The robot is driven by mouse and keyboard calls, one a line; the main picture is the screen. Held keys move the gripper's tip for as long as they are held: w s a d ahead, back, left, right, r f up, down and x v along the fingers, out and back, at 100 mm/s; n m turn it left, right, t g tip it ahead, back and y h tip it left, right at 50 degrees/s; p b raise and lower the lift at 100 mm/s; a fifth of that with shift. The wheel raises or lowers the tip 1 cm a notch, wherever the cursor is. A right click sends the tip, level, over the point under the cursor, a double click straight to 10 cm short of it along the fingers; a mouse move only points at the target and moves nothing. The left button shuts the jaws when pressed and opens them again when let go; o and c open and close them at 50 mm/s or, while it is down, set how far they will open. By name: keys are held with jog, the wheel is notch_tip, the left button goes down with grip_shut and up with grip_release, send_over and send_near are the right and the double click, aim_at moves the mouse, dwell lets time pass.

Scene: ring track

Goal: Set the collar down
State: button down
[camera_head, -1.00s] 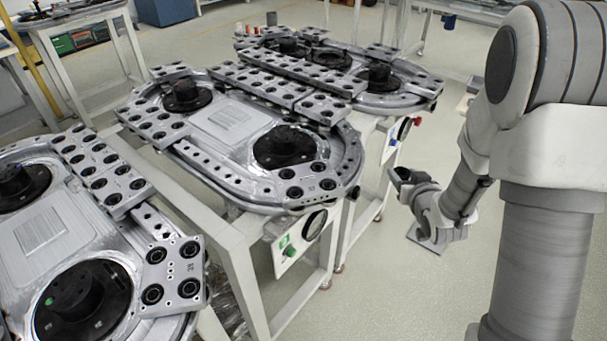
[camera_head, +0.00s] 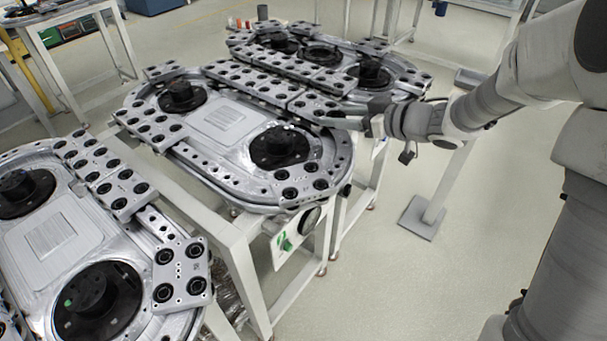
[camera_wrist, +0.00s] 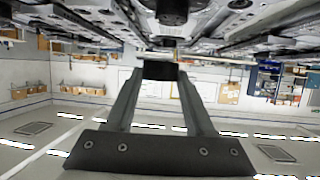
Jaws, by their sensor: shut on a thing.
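My gripper (camera_head: 350,120) reaches in from the right, level with the back right end of the middle ring track (camera_head: 215,150). In the wrist view, its two long fingers (camera_wrist: 158,82) converge on a small dark piece (camera_wrist: 160,71), which looks like the collar. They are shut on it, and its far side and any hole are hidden. In the head view, I cannot make out the held piece against the track. I cannot tell whether it touches anything.
The near track (camera_head: 60,235) is at lower left, and the far track (camera_head: 325,60) is behind the middle one. Black round hubs (camera_head: 280,147) and grey plates with black-rimmed holes (camera_head: 182,275) stand on the tracks. Open floor (camera_head: 400,275) lies at right.

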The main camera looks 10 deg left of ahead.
jog(key=b, duration=0.3)
send_over(306, 183)
notch_tip(306, 183, down, 6)
jog(key=shift+f, duration=0.15)
jog(key=shift+f+b, duration=0.95)
jog(key=shift+f, duration=0.95)
jog(key=shift+f, duration=0.2)
jog(key=shift+c, duration=1.3)
grip_release()
